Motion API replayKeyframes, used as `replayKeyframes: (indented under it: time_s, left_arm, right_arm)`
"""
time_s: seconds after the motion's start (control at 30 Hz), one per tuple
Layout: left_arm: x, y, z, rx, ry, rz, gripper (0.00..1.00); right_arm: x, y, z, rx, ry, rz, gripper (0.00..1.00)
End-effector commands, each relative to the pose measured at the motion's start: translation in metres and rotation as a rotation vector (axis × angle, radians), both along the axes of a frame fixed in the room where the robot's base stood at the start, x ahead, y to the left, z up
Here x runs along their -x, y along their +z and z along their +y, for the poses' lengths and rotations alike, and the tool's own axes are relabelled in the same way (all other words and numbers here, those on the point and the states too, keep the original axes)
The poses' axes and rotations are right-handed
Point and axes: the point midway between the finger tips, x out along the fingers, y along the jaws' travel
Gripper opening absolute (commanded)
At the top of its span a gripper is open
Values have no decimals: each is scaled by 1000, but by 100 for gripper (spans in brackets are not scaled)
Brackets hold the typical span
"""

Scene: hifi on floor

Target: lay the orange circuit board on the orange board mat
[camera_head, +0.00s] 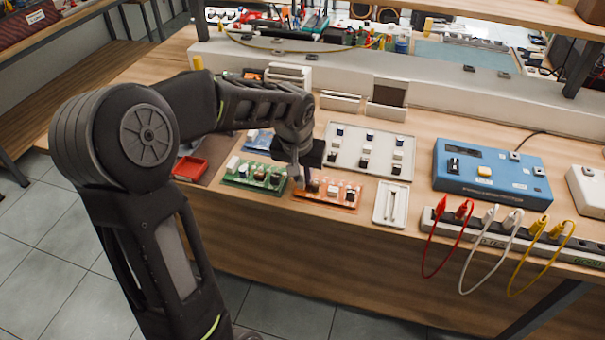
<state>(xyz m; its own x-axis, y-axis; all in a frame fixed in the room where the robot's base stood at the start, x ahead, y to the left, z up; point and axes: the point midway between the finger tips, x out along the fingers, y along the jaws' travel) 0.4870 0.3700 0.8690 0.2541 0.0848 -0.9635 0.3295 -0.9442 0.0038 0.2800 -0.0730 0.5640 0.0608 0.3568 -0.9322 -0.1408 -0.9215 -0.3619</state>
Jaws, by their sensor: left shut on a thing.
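The orange circuit board (341,200) lies flat or nearly flat near the front edge of the workbench, with several small dark and pale parts on top. My left gripper (303,184) reaches down over its left end and is shut on it. The gripper hides that end of the board. I cannot make out the orange board mat apart from the board, and I cannot tell whether the board touches a surface beneath it. My right gripper is not in view.
A green circuit board (243,184) lies close on the left, with a blue board (257,139) behind it. A red tray (190,169) is farther left. A pale parts tray (343,133), a small white tray (378,212), a blue box (480,190) and a cabled power strip (487,236) stand right.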

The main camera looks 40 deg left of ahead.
Motion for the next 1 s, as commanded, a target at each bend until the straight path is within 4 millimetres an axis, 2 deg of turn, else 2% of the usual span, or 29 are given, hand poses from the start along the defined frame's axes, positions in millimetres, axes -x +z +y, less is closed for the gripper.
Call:
replayKeyframes:
  time_s: [0.33, 0.37, 0.6, 0.67, 0.87, 1.0]
  left_arm:
    - [0, 0, 0, 0, 0, -1, 0]
    - [0, 0, 0, 0, 0, -1, 16]
    - [0, 0, 0, 0, 0, 0, 36]
    - [0, 0, 0, 0, 0, 0, 41]
    - [0, 0, 0, 0, 0, 1, 41]
    - [0, 0, 0, 1, 0, 1, 53]
  right_arm:
    - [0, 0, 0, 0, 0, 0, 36]
    - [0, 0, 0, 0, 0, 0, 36]
    - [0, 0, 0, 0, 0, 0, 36]
    - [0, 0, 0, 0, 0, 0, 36]
    - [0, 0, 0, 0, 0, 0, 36]
    - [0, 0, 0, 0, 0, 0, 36]
